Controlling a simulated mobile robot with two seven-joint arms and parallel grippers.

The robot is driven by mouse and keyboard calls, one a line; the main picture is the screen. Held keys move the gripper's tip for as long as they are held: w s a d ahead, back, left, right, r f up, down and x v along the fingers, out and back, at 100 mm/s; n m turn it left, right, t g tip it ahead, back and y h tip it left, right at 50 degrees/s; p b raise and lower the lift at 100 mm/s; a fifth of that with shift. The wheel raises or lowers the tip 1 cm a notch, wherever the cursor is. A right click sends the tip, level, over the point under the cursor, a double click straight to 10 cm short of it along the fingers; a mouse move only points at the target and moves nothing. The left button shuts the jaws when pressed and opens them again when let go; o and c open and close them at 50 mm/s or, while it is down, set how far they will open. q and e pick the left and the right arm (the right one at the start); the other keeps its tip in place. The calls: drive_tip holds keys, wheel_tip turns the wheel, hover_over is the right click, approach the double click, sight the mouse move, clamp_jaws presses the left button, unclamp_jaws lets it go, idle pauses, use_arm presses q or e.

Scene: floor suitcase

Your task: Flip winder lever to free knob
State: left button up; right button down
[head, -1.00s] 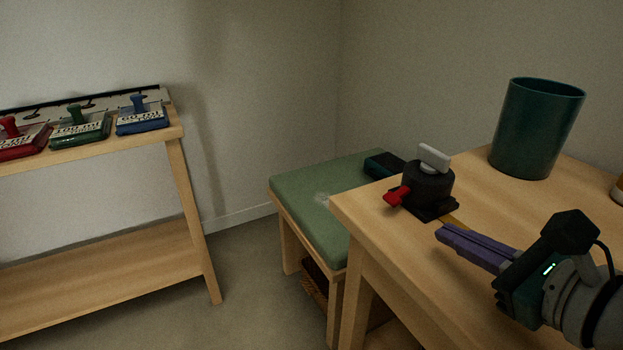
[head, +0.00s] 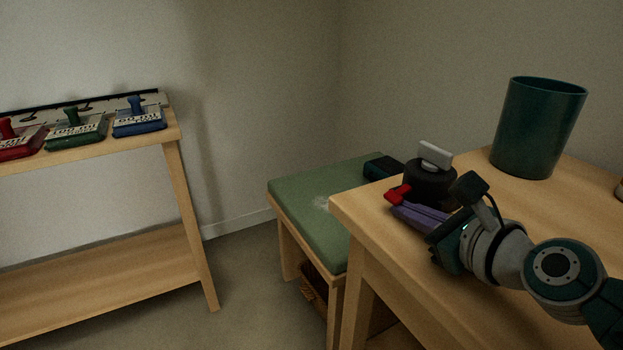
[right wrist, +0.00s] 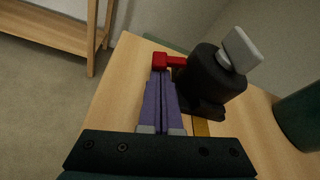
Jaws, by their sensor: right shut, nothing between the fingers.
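My left gripper is out of view.
A dark teal cup (head: 537,130) stands at the back of the table (head: 535,215). A green-topped bench (head: 310,213) with a dark object (head: 383,167) is to the left. A shelf at far left bears red, green and blue labelled blocks (head: 139,122).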

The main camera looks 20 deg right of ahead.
drive_tip(key=shift+w, duration=0.2)
drive_tip(key=shift+m, duration=0.3)
idle(0.3)
drive_tip(key=shift+a+r+y+p, duration=0.1)
drive_tip(key=shift+r+y+p, duration=0.05)
drive_tip(key=shift+y+p, duration=0.15)
drive_tip(key=m, duration=0.1)
drive_tip(key=r+m+y+p, duration=0.1)
drive_tip(key=m+y+p, duration=0.1)
drive_tip(key=shift+a+r, duration=0.15)
drive_tip(key=shift+a, duration=0.1)
drive_tip(key=shift+s, duration=0.1)
idle(0.3)
